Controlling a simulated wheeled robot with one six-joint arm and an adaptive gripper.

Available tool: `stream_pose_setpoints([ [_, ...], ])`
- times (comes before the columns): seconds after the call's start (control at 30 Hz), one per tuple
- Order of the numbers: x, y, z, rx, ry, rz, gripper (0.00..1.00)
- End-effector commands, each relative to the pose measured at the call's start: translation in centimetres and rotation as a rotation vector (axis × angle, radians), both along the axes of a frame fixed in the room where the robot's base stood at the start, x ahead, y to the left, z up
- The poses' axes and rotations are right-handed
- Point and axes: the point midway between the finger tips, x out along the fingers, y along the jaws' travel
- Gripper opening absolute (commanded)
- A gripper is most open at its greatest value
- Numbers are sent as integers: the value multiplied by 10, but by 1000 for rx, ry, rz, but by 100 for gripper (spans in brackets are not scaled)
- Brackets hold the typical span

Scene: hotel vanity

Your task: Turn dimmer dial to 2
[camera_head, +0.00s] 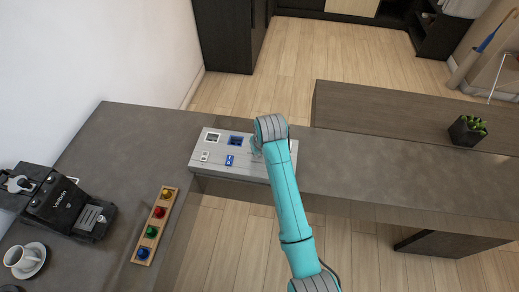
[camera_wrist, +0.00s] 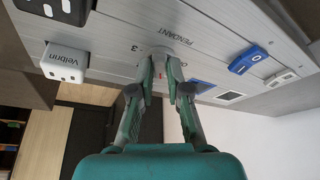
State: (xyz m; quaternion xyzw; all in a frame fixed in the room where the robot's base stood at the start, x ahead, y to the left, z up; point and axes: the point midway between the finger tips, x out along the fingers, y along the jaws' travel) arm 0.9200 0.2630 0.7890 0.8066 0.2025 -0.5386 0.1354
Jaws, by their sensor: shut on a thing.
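The dimmer dial (camera_wrist: 163,51) is a pale round knob on the grey panel (camera_wrist: 120,35), seen in the wrist view between my fingertips. The print "PENDANT" and a "3" show near it, with another mark partly covered by a finger. My gripper (camera_wrist: 163,64) is shut on the dial, one finger on each side. Where the dial's pointer stands is too small and covered to tell. In the head view the panel (camera_head: 213,166) lies on the counter, and my arm hides the dial and most of my gripper (camera_head: 257,148).
A coffee machine (camera_head: 68,207), a cup (camera_head: 22,256) and a wooden strip with coloured knobs (camera_head: 147,242) stand at left.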

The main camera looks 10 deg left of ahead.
Motion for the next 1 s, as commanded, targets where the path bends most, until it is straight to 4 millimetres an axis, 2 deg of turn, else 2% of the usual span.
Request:
stream_pose_setpoints([
  [0.7,-1,8,0,-1,1,-672,0],
  [1.0,0,9,0,-2,1,-898,0],
])
